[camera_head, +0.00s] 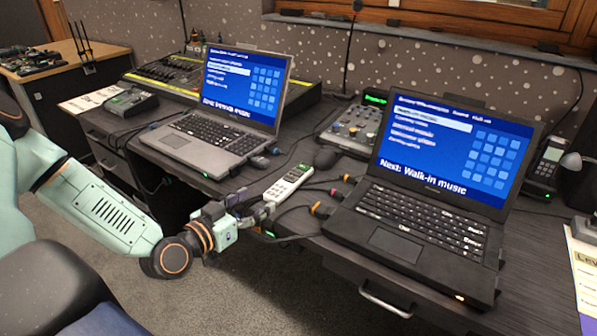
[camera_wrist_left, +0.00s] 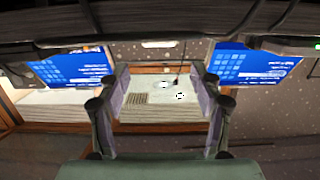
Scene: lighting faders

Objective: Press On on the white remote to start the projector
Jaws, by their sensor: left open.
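The white remote (camera_head: 288,182) lies on the dark desk between the two laptops, with its keypad facing up. Its key labels are too small to read. My left gripper (camera_head: 263,212) is at the front edge of the desk, just in front of the remote's near end. In the left wrist view, my left gripper (camera_wrist_left: 160,75) has its two fingers spread with nothing between them. A small pale shape at the top middle of that view may be the remote, but I cannot tell. My right gripper is in neither view. I cannot make out a projector.
A grey laptop (camera_head: 215,110) stands left of the remote and a black laptop (camera_head: 440,170) stands right. Cables with orange plugs (camera_head: 318,209) lie close by on the right. A fader mixer (camera_head: 352,128) and a dark mouse (camera_head: 326,158) are behind. A handset (camera_head: 545,165) stands far right.

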